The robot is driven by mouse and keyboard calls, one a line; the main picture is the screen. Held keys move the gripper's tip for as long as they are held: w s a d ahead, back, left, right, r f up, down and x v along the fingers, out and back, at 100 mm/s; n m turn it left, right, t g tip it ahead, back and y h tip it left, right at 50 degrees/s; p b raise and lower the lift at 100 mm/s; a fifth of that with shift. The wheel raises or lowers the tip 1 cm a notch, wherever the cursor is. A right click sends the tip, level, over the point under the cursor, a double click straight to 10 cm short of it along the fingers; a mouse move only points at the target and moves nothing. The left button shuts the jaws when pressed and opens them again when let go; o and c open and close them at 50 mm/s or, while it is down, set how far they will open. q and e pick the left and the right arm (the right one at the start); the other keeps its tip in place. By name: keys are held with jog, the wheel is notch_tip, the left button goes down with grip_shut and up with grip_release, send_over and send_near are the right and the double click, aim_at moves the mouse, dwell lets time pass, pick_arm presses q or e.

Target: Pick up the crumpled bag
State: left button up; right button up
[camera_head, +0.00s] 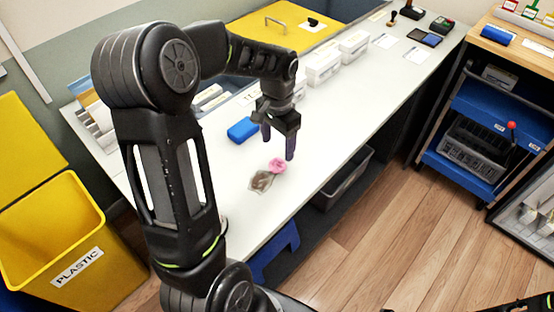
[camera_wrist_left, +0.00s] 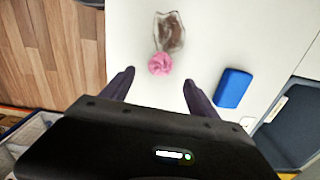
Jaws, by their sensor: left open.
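The crumpled bag lies on the white table: a clear part with something brown in it (camera_head: 262,181) and a crumpled pink part (camera_head: 277,165) touching it. I cannot tell whether the pink part is a separate thing. In the left wrist view the pink part (camera_wrist_left: 160,62) is nearest the gripper, with the clear and brown part (camera_wrist_left: 169,32) beyond it. My left gripper (camera_head: 278,149) is open and empty, fingers pointing down above the pink part. In the left wrist view its fingertips (camera_wrist_left: 158,78) stand apart on either side of it.
A blue block (camera_head: 242,130) lies close to the bag; it also shows in the left wrist view (camera_wrist_left: 232,88). White boxes (camera_head: 322,66) line the table's back. A yellow plastic bin (camera_head: 70,240) stands left.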

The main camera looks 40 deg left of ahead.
aim_at(277, 161)
pick_arm(q)
jog(key=shift+f, duration=1.35)
jog(key=shift+f, duration=0.15)
notch_tip(277, 161, down, 5)
jog(key=shift+p, duration=0.65)
jog(key=shift+c, duration=0.6)
jog(key=c, duration=1.2)
jog(key=shift+c, duration=0.2)
notch_tip(277, 161, up, 10)
jog(key=shift+r+b, duration=0.1)
jog(key=shift+b, duration=0.4)
